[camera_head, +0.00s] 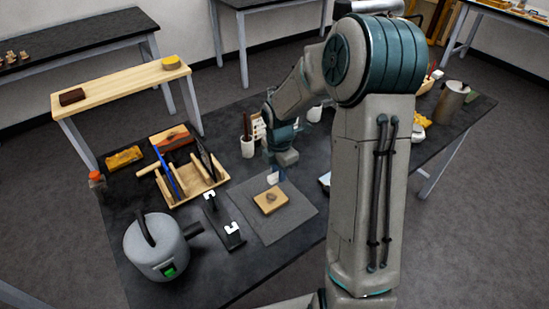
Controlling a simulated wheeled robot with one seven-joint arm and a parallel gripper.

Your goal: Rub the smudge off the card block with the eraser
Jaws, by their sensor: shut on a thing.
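The card block (262,206) is a tan block lying flat on a grey mat (298,214). A dark grey smudge (271,198) shows on the middle of its top. My gripper (275,170) points down just above the block's far edge. It is shut on a small pale thing, which appears to be the eraser (272,179). The fingers are too small to make out clearly. I cannot tell whether the eraser touches the block.
Left of the mat are a black stand with white holders (222,222) and a wooden tray (205,184) with tools. A grey canister (155,248) stands front left. A cup with brushes (247,148) stands behind the mat. My arm hides part of the table's right side.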

